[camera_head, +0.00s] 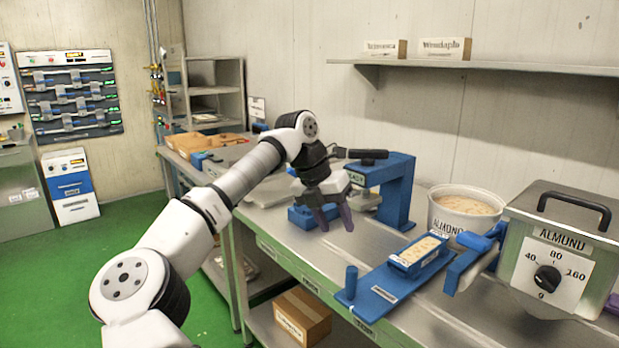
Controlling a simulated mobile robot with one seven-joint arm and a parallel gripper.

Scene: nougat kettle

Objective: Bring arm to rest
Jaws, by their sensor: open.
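My arm reaches from the lower left up over the grey metal worktable (312,255). My gripper (334,217) points down above the table, its two dark purple fingers apart with nothing seen between them. It is in front of the blue press-like frame (398,195), near a low blue block (300,216). Whether the fingertips touch anything cannot be told from this view.
A blue board (385,292) with a filled blue tray (418,254) lies to the right. A cardboard box (302,317) sits on the lower shelf. Green floor (120,235) is free at left.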

